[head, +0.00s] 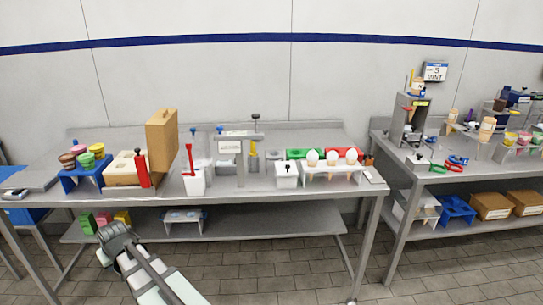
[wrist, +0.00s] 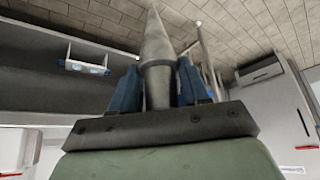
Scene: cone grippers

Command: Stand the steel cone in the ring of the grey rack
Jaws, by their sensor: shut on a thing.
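My gripper (head: 114,233) is at the lower left of the head view, in front of the near table and below its top. In the wrist view its blue fingers (wrist: 158,88) are shut on the steel cone (wrist: 155,42), with the narrow end pointing away from the palm. I cannot make out the cone in the head view. A light grey rack (head: 328,168) holding several white-topped pieces stands at the table's right front. A grey stand (head: 239,165) with a flat top bar is left of it. I cannot tell which is the task's rack, and no empty ring shows clearly.
The table's left part (head: 38,182) carries a blue stand (head: 82,180) with cups and a tall brown box (head: 161,143). A white tub (head: 194,183) with a red tool is near the middle front. A small rack (head: 183,215) sits on the lower shelf. A second table stands right.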

